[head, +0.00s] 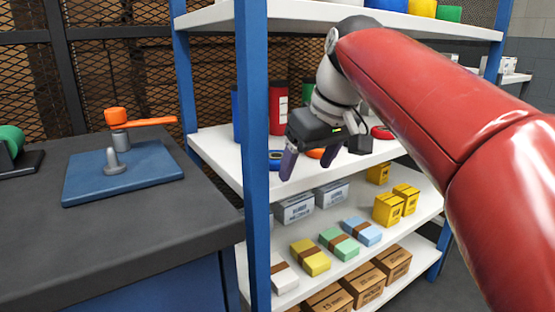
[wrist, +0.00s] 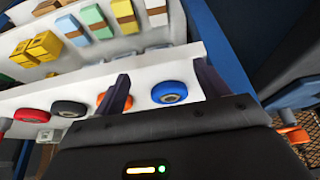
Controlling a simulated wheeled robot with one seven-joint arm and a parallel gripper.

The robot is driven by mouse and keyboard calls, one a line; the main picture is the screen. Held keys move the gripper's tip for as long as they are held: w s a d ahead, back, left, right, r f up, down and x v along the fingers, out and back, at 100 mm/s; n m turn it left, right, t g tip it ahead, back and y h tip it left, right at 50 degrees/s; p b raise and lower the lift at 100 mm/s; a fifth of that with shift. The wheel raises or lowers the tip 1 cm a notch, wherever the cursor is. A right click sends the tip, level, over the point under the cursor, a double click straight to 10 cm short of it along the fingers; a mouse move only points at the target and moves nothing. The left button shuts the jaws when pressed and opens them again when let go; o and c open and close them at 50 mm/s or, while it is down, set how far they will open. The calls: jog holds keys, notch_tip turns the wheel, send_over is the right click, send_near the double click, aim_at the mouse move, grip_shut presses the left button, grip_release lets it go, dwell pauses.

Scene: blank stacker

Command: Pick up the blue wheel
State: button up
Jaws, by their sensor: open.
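The blue wheel (wrist: 169,92), with a grey hub, lies flat on the white shelf in the wrist view. There it appears between the two dark fingers of my gripper (wrist: 163,78), with clear gaps on both sides. In the head view, the blue wheel (head: 275,157) shows between the blue post and the left finger, partly hidden. My gripper (head: 308,160) is open and empty above the shelf in the head view. I see no contact with the wheel.
An orange wheel (wrist: 100,98) sits close by, partly behind one finger. Black (wrist: 69,108) and red (wrist: 32,115) wheels continue the row. The rack's blue post (head: 256,150) stands close left of my gripper. Coloured canisters (head: 278,108) stand behind. Boxes (head: 311,257) fill the shelf below.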

aim_at(278, 150)
jog(key=w+a, duration=0.1)
jog(key=w, duration=0.1)
jog(key=w+a, duration=0.2)
jog(key=shift+p, duration=0.35)
jog(key=w, duration=0.1)
jog(key=w+a, duration=0.2)
jog(key=shift+w+a+f, duration=0.25)
jog(key=shift+w+f, duration=0.1)
jog(key=shift+f, duration=0.2)
jog(key=c, duration=0.8)
jog(key=shift+o, duration=0.2)
